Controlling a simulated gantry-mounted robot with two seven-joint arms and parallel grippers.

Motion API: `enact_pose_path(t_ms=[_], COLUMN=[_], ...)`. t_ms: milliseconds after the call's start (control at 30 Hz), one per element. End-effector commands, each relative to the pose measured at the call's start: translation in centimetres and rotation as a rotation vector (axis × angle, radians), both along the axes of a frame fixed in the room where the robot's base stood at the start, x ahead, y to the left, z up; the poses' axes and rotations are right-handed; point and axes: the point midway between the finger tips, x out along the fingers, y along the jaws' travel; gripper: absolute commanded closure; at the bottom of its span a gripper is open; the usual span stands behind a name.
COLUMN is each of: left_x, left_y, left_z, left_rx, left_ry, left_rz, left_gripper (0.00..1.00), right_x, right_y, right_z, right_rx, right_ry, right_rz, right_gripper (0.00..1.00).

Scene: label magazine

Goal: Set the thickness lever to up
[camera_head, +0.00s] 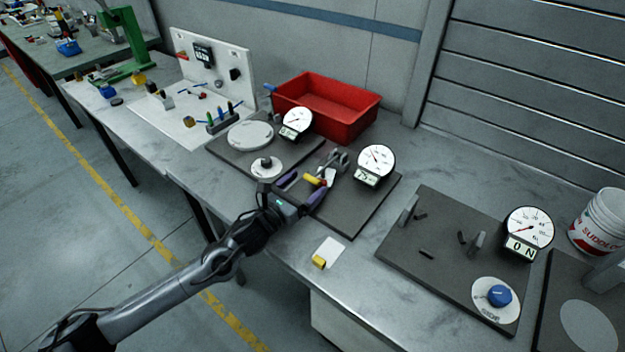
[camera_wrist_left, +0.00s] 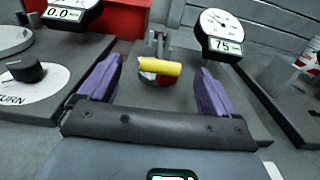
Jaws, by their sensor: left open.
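The lever with a yellow handle (camera_head: 312,180) stands on a dark plate (camera_head: 352,222) in the head view, beside a grey bracket (camera_head: 337,160). In the left wrist view the yellow handle (camera_wrist_left: 160,66) lies crosswise between the purple fingers, near their tips, with a gap to each. My left gripper (camera_head: 304,187) is open around the handle's near side; touching is not visible. A round gauge (camera_head: 376,160) stands behind, and its display shows 75 in the left wrist view (camera_wrist_left: 219,32). No lever label is readable. My right gripper is not in view.
A neighbouring plate with a black knob (camera_head: 265,163) and gauge (camera_head: 297,121) is to the left. A red bin (camera_head: 328,106) stands behind. Another plate with a blue knob (camera_head: 499,295) is to the right. A white card and yellow block (camera_head: 319,262) lie at the front.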

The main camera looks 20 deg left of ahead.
Motion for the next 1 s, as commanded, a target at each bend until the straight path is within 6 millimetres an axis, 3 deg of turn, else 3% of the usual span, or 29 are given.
enact_pose_path(t_ms=[300,667,1000], left_x=[3.1,3.5,3.4], left_y=[-1.0,-1.2,-1.1], left_z=[0.0,0.0,0.0], left_rx=[0.0,0.0,0.0], left_ry=[0.001,0.001,0.001], left_rz=[0.0,-0.001,-0.001], left_gripper=[0.09,0.09,0.58], right_x=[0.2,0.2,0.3], right_y=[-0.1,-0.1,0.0], right_z=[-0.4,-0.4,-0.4], right_rx=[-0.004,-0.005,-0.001], right_ry=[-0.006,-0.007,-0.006], right_rz=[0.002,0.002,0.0], right_gripper=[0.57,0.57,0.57])
